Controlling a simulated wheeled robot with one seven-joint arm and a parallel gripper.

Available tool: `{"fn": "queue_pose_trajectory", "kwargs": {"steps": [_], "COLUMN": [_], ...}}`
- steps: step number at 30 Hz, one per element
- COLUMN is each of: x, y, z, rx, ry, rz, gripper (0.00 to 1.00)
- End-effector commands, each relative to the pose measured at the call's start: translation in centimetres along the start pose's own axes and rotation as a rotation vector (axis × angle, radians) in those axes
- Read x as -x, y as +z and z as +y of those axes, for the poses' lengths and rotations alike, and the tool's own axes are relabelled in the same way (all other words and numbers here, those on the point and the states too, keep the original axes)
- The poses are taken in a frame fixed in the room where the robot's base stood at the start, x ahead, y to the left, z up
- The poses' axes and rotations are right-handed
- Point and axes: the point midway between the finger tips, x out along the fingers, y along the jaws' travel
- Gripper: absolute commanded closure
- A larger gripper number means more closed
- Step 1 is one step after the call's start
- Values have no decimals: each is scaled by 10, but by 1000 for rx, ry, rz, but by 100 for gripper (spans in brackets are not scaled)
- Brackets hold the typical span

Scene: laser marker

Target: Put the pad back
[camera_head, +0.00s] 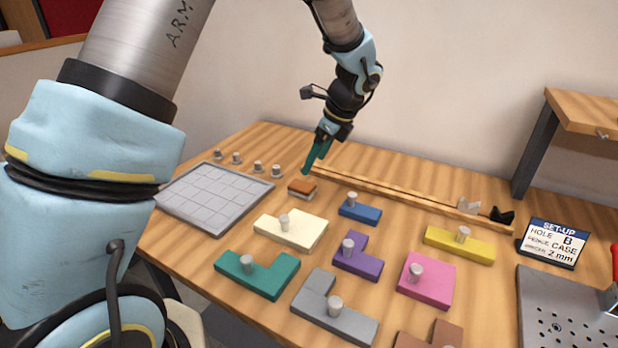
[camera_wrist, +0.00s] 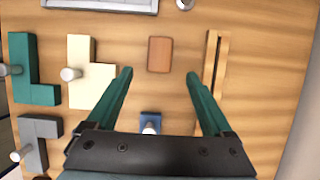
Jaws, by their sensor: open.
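The pad appears to be the small brown block with a pale lower layer (camera_head: 302,187), lying on the wooden table near the tray's right corner. It also shows as a brown rectangle in the wrist view (camera_wrist: 160,54). My gripper (camera_head: 308,170) hangs just above and behind the pad, teal fingers pointing down. In the wrist view my gripper (camera_wrist: 160,75) is open and empty, and the pad shows past the fingertips, roughly centred between them. I see no contact with the pad.
A grey gridded tray (camera_head: 212,197) lies at left, with several metal knobs behind it. Knobbed pieces, including cream (camera_head: 291,230), blue (camera_head: 360,208) and teal (camera_head: 257,275) ones, lie nearby. A wooden rail (camera_head: 400,194) runs along the back. A set-up sign (camera_head: 553,243) stands right.

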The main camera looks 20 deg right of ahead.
Motion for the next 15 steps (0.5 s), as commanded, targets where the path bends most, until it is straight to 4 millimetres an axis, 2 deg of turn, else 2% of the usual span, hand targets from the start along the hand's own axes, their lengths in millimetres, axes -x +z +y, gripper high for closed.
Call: {"fn": "queue_pose_trajectory", "kwargs": {"steps": [6,12,15], "x": [23,27,23], "y": [0,0,12], "z": [0,0,9], "rx": [1,2,63], "ry": [-2,1,11], "rz": [0,0,14], "gripper": [15,15,15]}}
